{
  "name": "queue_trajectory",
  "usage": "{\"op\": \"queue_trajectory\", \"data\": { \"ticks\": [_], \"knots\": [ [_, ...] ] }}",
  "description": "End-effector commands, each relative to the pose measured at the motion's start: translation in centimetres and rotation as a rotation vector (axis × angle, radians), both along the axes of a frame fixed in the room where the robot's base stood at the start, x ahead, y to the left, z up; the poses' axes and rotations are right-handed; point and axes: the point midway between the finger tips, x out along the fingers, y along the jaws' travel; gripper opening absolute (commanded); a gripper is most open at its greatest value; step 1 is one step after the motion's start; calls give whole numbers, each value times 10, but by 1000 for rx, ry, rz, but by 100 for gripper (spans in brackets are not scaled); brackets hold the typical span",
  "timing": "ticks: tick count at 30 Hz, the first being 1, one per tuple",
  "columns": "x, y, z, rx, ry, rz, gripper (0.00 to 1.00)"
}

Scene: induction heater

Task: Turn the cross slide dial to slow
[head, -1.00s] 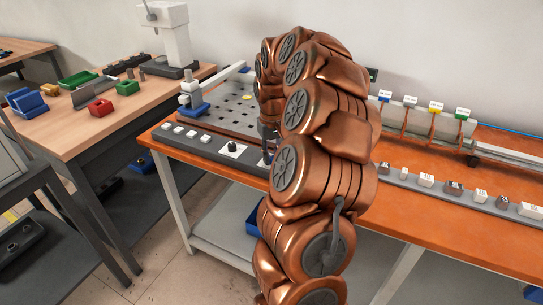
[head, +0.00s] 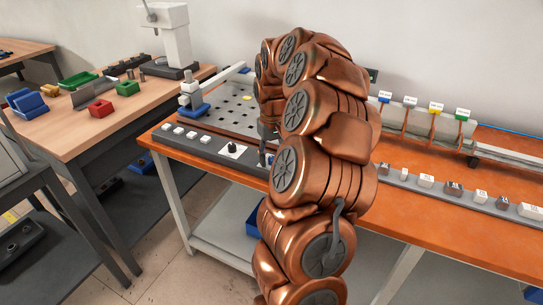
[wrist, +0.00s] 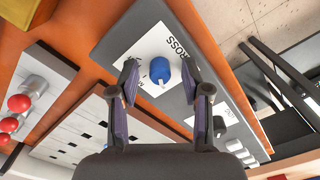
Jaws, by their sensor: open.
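The cross slide dial (wrist: 160,71) is a blue round knob with a white pointer, on a white plate (wrist: 148,46) with partly hidden "CROSS" lettering. In the wrist view its pointer aims down the picture, near a letter "M"; other marks are hidden. My gripper (wrist: 161,66) is open, with one dark finger on each side of the knob. I cannot tell whether either finger touches it. In the head view my gripper (head: 264,150) is low over the grey control strip (head: 205,146), and my arm hides most of the dial.
Another dial, black on a white plate (head: 232,149), sits left of my gripper, beyond it several white switches (head: 179,131). The perforated plate (head: 225,108) lies behind the strip on the orange bench (head: 430,229). Red round buttons (wrist: 19,103) show in the wrist view.

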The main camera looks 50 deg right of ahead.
Motion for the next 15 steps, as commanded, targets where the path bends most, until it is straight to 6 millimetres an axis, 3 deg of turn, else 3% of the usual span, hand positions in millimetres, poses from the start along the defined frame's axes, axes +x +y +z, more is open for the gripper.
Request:
{"op": "queue_trajectory", "data": {
  "ticks": [8, 15],
  "knots": [
    [1, 0, 12, -1, -1, 1, 48],
    [1, -2, 53, -5, -4, -1, 48]
  ]
}}
